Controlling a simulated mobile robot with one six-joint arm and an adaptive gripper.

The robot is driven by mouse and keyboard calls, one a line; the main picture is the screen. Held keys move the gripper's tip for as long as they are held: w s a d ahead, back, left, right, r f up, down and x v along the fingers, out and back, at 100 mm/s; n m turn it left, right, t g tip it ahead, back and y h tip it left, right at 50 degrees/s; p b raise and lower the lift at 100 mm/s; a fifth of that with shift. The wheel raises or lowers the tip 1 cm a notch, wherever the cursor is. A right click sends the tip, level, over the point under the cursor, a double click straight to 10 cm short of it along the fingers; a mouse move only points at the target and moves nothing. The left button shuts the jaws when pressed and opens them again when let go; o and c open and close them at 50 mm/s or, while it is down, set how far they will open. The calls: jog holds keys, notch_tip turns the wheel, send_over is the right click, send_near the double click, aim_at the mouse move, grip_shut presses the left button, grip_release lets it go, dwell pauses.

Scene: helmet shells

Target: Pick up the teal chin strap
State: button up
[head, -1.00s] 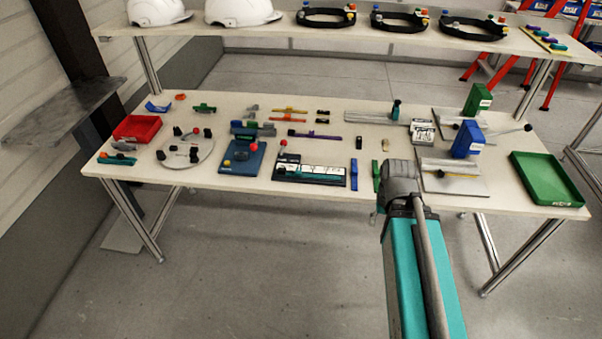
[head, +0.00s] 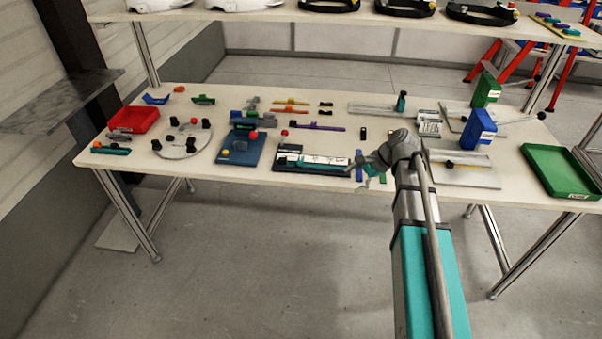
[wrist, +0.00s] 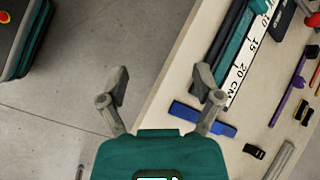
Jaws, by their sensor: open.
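A teal strap-like piece with an orange end (head: 110,150) lies at the table's front left corner, far left of my gripper. A teal strip (head: 315,168) also lies along the front of the black ruler fixture (head: 283,161); it shows in the wrist view (wrist: 237,47). I cannot tell for sure which is the chin strap. My gripper (head: 366,170) is open and empty at the table's front edge, just right of the ruler fixture.
A blue bar (wrist: 203,118) lies close to the right finger. A blue fixture (head: 240,148), a round grey plate (head: 181,142) and a red tray (head: 134,119) stand to the left. A blue box (head: 477,130) and a green tray (head: 562,171) stand to the right. A shelf (head: 280,14) runs above.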

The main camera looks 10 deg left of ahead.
jog(key=w+m+y+b, duration=0.1)
jog(key=w+m, duration=0.1)
jog(key=w, duration=0.1)
jog(key=w+a+m+y+b, duration=0.1)
jog(key=w+m+y+b, duration=0.1)
jog(key=w, duration=0.1)
jog(key=w+a+m+y+b, duration=0.1)
jog(key=w+m+y, duration=0.1)
jog(key=w, duration=0.1)
jog(key=shift+w+r+m, duration=0.3)
jog(key=shift+w, duration=0.05)
jog(key=shift+w+r+m+y+b, duration=0.4)
jog(key=shift+w+m, duration=0.1)
jog(key=b, duration=0.3)
send_near(303, 162)
jog(key=shift+w+a+f, duration=0.2)
jog(key=shift+a+f, duration=0.65)
jog(key=shift+a, duration=0.6)
jog(key=shift+f, duration=0.15)
jog(key=shift+b+x, duration=1.15)
jog(key=shift+x, duration=1.45)
jog(key=shift+w, duration=0.2)
